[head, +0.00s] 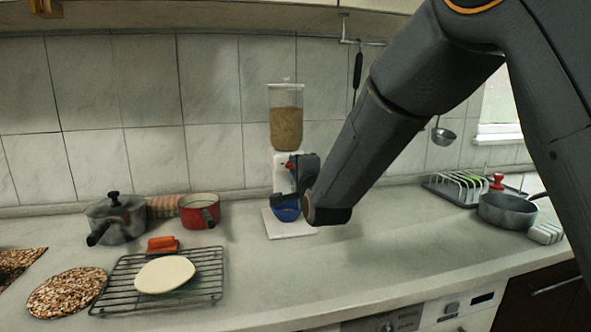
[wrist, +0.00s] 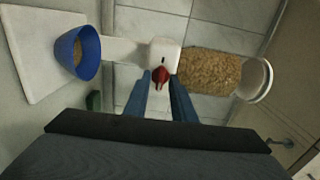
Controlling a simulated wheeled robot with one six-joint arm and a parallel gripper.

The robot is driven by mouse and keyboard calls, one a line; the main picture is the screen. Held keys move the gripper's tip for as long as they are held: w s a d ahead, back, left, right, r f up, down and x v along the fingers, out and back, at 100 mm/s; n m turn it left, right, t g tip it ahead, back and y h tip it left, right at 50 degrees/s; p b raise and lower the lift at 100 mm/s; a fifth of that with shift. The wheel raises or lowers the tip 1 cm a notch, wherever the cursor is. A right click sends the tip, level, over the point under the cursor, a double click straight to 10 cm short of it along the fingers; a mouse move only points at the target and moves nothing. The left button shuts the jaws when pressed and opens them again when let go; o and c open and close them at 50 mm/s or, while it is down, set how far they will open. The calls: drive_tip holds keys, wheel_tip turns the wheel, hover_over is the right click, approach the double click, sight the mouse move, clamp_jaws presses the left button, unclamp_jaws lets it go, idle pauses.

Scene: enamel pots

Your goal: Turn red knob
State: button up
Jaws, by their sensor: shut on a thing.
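The red knob (wrist: 161,82) sits on the front of a white dispenser body (wrist: 150,54). In the wrist view my gripper (wrist: 161,88) has its two blue-grey fingers around the knob, one on each side. It is shut on the knob. In the head view the knob shows as a small red spot (head: 290,165) beside my gripper, partly hidden by it. A clear container of grain (head: 286,112) stands on top of the dispenser. A blue bowl (wrist: 77,54) with some grain in it stands on the white base (wrist: 31,48) below the spout.
A lidded grey pot (head: 118,222), a red pot (head: 199,212) and a wire rack (head: 212,257) with a pale flat disc (head: 165,275) stand left. A grey pan (head: 506,210) and a dish rack (head: 455,185) are right. The counter front of the dispenser is clear.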

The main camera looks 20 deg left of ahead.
drive_tip(key=o, duration=0.7)
drive_tip(key=b+v, duration=0.1)
drive_tip(key=v, duration=0.7)
drive_tip(key=shift+f, duration=0.1)
drive_tip(key=shift+w+a, duration=0.1)
drive_tip(key=o, duration=0.6)
drive_tip(key=shift+n, duration=0.3)
drive_tip(key=shift+c, duration=0.2)
drive_tip(key=w+a+n+p, duration=0.3)
drive_tip(key=w+n, duration=0.3)
drive_tip(key=n, duration=1.1)
drive_tip(key=shift+w+a+r, duration=0.2)
drive_tip(key=shift+a+r, duration=0.1)
drive_tip(key=shift+a, duration=0.45)
